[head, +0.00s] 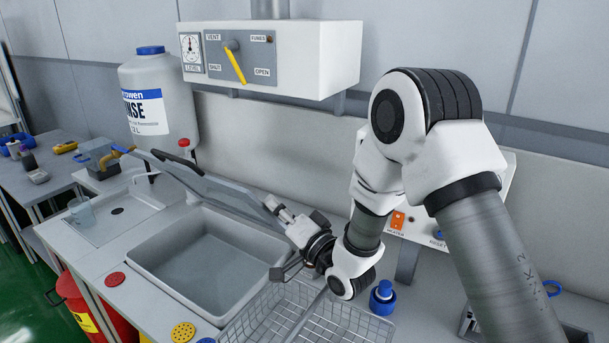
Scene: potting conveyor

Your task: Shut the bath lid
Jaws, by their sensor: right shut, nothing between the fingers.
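The bath (210,258) is a grey rectangular basin set into the counter, and its inside looks empty. Its lid (208,187) is a grey panel along the back edge of the bath, raised and tilted, so the bath is uncovered. My right gripper (273,205) is shut and empty at the right end of the lid, its fingers pointing up and left. I cannot tell whether it touches the lid. My right arm comes in from the right and hides part of the back wall and counter. My left gripper is out of view.
A wire basket (263,315) stands right of the bath, below my right gripper. A blue-capped bottle (383,297) is beside it. A large rinse container (160,100) stands behind the lid's left end. A white control box (305,55) with a yellow lever hangs above.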

